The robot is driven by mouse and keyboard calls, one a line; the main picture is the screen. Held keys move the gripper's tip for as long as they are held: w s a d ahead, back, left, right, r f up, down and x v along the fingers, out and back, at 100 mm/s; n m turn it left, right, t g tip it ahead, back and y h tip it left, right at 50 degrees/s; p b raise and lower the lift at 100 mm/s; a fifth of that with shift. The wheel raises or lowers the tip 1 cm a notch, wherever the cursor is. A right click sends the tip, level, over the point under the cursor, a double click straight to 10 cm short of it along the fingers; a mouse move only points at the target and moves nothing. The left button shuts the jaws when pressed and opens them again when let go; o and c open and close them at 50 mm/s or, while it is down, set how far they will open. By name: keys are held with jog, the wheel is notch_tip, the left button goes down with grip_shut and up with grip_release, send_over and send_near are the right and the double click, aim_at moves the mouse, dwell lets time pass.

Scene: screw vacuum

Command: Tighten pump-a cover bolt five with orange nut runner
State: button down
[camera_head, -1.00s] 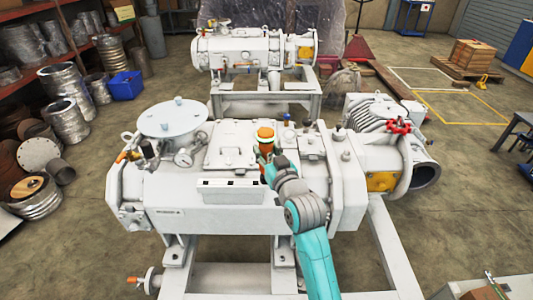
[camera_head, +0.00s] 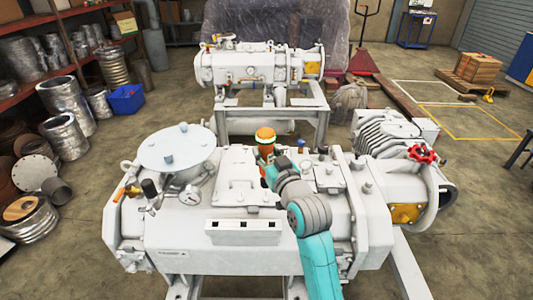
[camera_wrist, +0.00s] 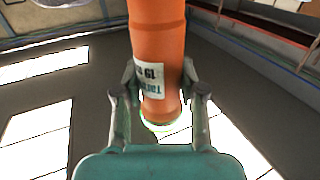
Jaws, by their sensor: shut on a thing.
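The orange nut runner (camera_head: 265,136) stands roughly upright in my gripper (camera_head: 268,160), over the right side of the near pump's top. In the wrist view my gripper (camera_wrist: 160,80) has its two fingers shut on the runner's orange body (camera_wrist: 158,40), which carries a white label. The near white pump (camera_head: 200,240) has a flat square cover (camera_head: 237,187) just left of the runner and a round lid (camera_head: 176,150) with blue-grey bolt heads farther left. The runner's lower end and any bolt under it are hidden by my gripper, so I cannot tell whether it touches one.
A gauge (camera_head: 190,197), a red valve wheel (camera_head: 422,154) and a ribbed motor (camera_head: 390,140) stick up from the near pump. A second white pump (camera_head: 255,65) stands behind it. Shelves (camera_head: 90,55) with metal parts and a blue bin (camera_head: 126,98) are at the left.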

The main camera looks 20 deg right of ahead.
jog(key=shift+f, duration=3.3)
jog(key=c, duration=1.3)
grip_release()
jog(key=shift+c, duration=0.2)
grip_shut()
jog(key=shift+r, duration=0.1)
